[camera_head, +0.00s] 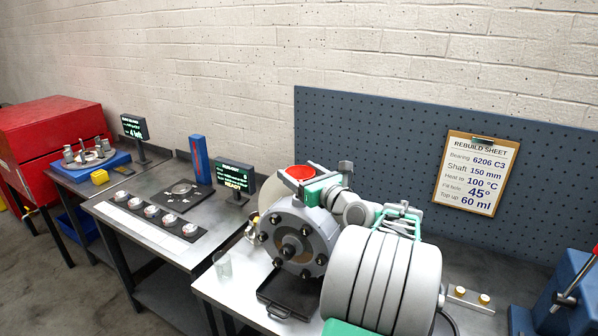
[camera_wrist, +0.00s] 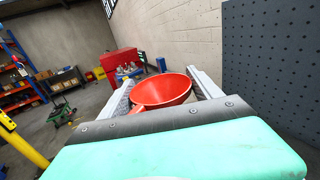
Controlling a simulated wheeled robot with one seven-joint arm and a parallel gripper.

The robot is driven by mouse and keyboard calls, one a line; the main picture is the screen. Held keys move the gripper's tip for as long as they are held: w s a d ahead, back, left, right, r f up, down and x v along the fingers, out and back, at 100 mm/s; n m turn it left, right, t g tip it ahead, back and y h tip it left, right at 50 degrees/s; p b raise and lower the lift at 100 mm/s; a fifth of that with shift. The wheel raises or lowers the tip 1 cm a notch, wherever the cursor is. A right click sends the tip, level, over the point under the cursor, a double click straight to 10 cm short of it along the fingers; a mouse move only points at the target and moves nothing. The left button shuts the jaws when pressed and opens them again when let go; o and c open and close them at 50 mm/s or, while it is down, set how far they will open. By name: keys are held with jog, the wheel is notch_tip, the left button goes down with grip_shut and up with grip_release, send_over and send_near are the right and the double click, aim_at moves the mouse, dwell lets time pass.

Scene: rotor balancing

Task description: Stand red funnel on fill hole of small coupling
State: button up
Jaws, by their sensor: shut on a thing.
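The red funnel (camera_head: 300,172) is above the top of the grey coupling in the head view, with its wide mouth facing up. It also shows in the wrist view (camera_wrist: 163,90), between my two fingers. My gripper (camera_head: 305,180) is shut on the funnel. The small coupling (camera_head: 292,238) is a grey round housing with dark bolts around its face, standing on the bench. The fill hole and the funnel's spout are hidden behind my gripper and the housing, so I cannot tell whether they touch.
A black tray (camera_head: 285,298) lies below the coupling, and a clear beaker (camera_head: 222,266) stands left of it. A screen (camera_head: 235,176) and a blue block (camera_head: 199,160) stand on the left table. A pegboard (camera_head: 400,130) with a rebuild sheet (camera_head: 477,172) rises behind.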

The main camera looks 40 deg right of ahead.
jog(key=shift+f, duration=1.35)
jog(key=o, duration=1.4)
jog(key=shift+a, duration=0.1)
jog(key=shift+r, duration=0.1)
jog(key=shift+c, duration=1)
jog(key=shift+o, duration=0.6)
jog(key=shift+d, duration=0.2)
